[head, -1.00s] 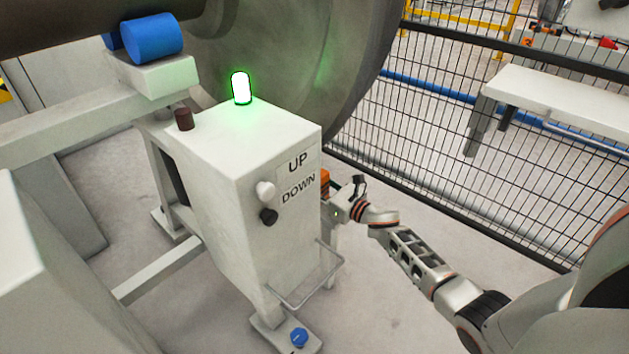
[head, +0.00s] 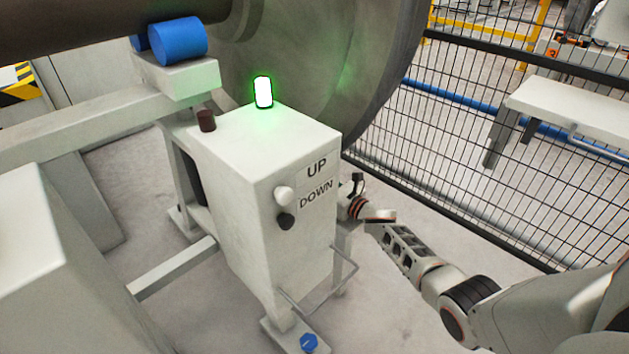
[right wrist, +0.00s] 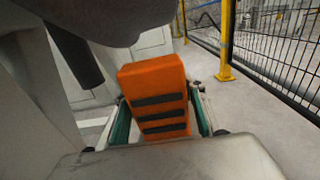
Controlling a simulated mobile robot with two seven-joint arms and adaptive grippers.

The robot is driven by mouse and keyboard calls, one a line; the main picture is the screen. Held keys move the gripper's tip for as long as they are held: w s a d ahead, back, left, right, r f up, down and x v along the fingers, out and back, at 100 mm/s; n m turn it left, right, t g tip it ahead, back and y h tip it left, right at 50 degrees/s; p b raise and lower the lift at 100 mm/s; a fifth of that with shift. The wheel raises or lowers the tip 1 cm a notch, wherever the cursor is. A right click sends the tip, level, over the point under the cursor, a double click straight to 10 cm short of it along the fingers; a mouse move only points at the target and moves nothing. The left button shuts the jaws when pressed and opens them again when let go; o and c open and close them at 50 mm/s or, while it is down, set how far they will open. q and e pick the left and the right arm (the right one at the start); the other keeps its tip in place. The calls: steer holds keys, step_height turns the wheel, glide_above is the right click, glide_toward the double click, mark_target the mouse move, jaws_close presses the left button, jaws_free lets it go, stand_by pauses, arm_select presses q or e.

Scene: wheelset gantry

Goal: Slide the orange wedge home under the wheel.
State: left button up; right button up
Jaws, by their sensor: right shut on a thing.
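The orange wedge (right wrist: 155,85), with dark stripes across its face, is in the right wrist view. My right gripper (right wrist: 160,118) is shut on it, with a finger on each side. In the head view the wedge and the fingertips are hidden behind the white control cabinet (head: 260,165); only the wrist of my right arm shows at its right edge. The big grey wheel (head: 320,60) stands behind the cabinet. I cannot tell whether the wedge touches the wheel. My left gripper is not in view.
The cabinet has UP and DOWN labels, two knobs, a lit green lamp (head: 263,92) and a wire handle (head: 325,285). A blue roller (head: 178,41) sits at the upper left. A mesh fence (head: 460,130) runs along the right. Floor between cabinet and fence is clear.

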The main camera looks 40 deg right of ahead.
steer(key=shift+r, duration=0.1)
steer(key=o, duration=1.6)
steer(key=shift+c, duration=0.2)
steer(key=shift+s+d, duration=0.2)
steer(key=shift+s, duration=1.8)
steer(key=shift+s+d, duration=0.25)
steer(key=shift+s, duration=1.7)
steer(key=shift+s+d, duration=0.2)
steer(key=shift+s, duration=1.8)
